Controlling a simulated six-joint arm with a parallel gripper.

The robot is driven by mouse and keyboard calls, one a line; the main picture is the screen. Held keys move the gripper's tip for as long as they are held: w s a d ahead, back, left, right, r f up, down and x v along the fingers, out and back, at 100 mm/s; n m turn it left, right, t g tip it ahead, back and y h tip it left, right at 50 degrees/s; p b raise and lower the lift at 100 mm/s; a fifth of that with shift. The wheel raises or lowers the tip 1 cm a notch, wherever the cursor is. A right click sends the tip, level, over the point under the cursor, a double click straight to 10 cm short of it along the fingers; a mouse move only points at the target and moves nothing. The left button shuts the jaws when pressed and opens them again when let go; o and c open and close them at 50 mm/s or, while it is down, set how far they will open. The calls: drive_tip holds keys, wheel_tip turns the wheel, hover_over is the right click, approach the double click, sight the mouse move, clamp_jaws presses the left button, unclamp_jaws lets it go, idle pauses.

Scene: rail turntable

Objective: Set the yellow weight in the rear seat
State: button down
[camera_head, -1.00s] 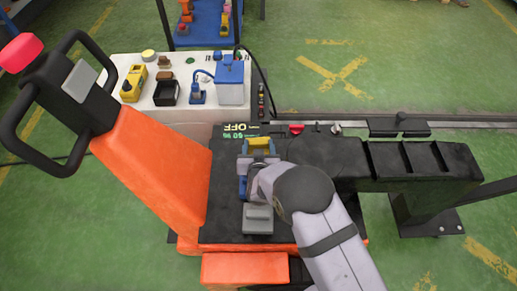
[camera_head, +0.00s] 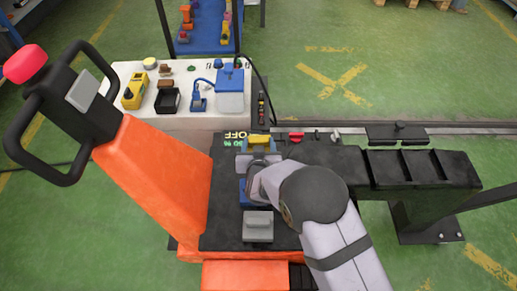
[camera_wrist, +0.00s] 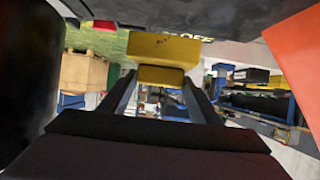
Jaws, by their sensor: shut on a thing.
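The yellow weight (camera_head: 259,140) is a small block above the black deck (camera_head: 222,180), near its far edge. In the wrist view the yellow weight (camera_wrist: 163,47) shows its broad face, with a smaller yellow part between the two fingers. My gripper (camera_head: 259,155) is shut on it; in the wrist view my gripper (camera_wrist: 161,82) has a finger on each side. A blue part (camera_head: 246,196) lies beneath my gripper, partly covered by my arm. A grey weight (camera_head: 258,224) sits nearer on the deck. I cannot tell which place is the rear seat.
A white bench (camera_head: 140,112) at the far left holds a yellow device (camera_head: 135,91), a black tray (camera_head: 167,101) and a blue box (camera_head: 230,91). An orange cart body (camera_head: 157,180) stands left. A black slotted rail (camera_head: 408,168) extends right. Green text lies beside the weight.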

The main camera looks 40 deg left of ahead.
drive_tip(key=shift+a+r+p, duration=0.1)
drive_tip(key=shift+r+p, duration=0.2)
drive_tip(key=shift+r, duration=2.1)
drive_tip(key=shift+w, duration=0.15)
